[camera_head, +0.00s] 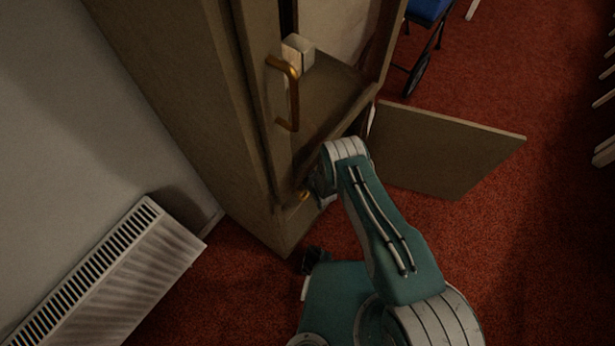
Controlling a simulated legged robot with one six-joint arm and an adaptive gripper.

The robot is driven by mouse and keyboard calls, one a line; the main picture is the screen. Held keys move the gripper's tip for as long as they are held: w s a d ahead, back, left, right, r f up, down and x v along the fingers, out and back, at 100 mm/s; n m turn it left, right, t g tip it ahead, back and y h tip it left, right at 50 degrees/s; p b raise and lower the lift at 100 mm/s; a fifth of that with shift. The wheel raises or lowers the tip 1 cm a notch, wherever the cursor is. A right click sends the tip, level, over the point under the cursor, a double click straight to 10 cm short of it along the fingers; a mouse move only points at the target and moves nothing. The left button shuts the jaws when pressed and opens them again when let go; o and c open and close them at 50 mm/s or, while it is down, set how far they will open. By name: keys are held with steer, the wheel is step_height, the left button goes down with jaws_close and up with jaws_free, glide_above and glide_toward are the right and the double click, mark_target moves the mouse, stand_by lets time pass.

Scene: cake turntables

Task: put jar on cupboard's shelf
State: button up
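The cupboard (190,95) is tall and brown and stands left of centre. Its shelf (335,88) shows through the upper opening. A small pale, box-like object (298,52) stands on the shelf near the brass handle; I cannot make out a jar for certain. My arm reaches to the lower front of the cupboard, beside the open lower door (440,150). My gripper (323,191) is at the arm's far end, mostly hidden behind the wrist. I cannot see its fingers or whether it holds anything.
A brass handle (287,92) sticks out from the cupboard front. The lower door juts out to the right. A white radiator (105,275) is at the lower left by the wall. A blue-seated chair (428,10) is at the top. Red carpet (540,230) is clear at the right.

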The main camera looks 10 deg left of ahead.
steer(key=o, duration=1.1)
steer(key=v, duration=1.2)
